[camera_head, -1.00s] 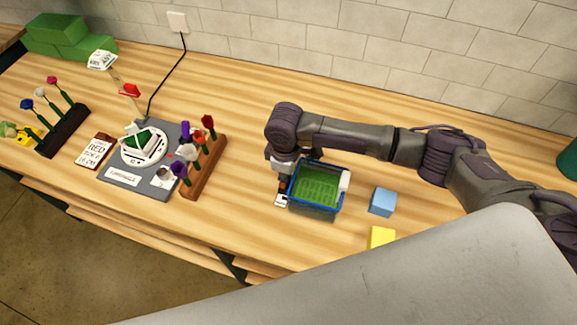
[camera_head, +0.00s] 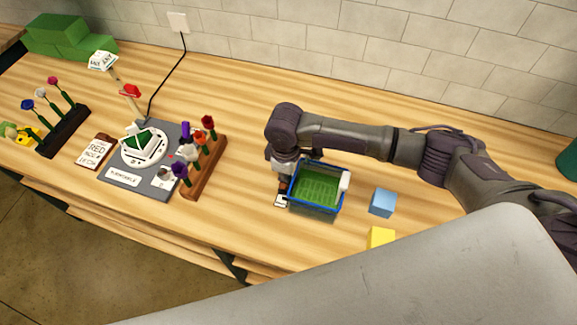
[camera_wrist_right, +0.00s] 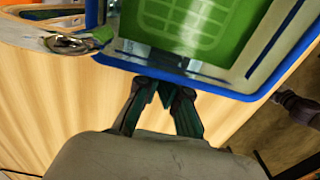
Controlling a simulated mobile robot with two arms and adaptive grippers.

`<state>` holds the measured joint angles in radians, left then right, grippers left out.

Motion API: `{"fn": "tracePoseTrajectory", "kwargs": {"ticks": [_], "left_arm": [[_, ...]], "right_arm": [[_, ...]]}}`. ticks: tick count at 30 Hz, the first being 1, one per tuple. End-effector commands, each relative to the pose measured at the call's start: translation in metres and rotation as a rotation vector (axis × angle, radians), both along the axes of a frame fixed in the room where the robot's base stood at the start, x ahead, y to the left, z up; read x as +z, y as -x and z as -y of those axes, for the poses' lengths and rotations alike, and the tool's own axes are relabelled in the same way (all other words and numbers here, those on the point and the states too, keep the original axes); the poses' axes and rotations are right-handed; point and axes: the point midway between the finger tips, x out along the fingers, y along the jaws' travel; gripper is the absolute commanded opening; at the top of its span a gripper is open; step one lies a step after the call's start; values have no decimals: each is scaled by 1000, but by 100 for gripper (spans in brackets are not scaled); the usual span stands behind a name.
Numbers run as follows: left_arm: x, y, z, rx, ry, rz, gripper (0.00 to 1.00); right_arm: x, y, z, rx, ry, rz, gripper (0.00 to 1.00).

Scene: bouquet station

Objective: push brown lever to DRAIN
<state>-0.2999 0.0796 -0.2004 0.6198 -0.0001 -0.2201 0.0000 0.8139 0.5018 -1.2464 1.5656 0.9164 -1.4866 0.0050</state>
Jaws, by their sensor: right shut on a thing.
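A bin with a blue rim (camera_head: 321,212) and a green grid inside stands on the wooden counter. My right gripper (camera_head: 283,178) points down there. In the right wrist view its fingertips (camera_wrist_right: 163,93) are nearly together, close to the bin's blue rim (camera_wrist_right: 200,88). The label's wording is too small to read. My left gripper is not in view.
A blue cube (camera_head: 382,202) and a yellow cube (camera_head: 381,238) lie right of the bin. A flower rack (camera_head: 206,177) and a grey station (camera_head: 130,186) stand to the left. The counter between rack and bin is clear.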

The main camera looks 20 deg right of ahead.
Motion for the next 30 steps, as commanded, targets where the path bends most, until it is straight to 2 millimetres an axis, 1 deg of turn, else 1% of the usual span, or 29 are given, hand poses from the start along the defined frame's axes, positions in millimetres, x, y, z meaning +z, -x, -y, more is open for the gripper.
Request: {"fn": "tracePoseTrajectory", "kwargs": {"ticks": [1, 13, 21, 22, 23, 30], "left_arm": [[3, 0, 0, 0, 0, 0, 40], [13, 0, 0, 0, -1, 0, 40], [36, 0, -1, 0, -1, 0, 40], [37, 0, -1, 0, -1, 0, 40], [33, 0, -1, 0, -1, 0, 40], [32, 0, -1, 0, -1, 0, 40]], "right_arm": [[0, 6, -5, 10, -10, -17, 0], [10, -1, 0, 5, -9, -12, 0], [32, -3, 1, 1, -5, -7, 0], [33, -3, 1, 1, -6, -7, 0], [33, -4, 2, 2, -6, -6, 0], [52, -4, 2, 1, -6, -5, 0]]}}
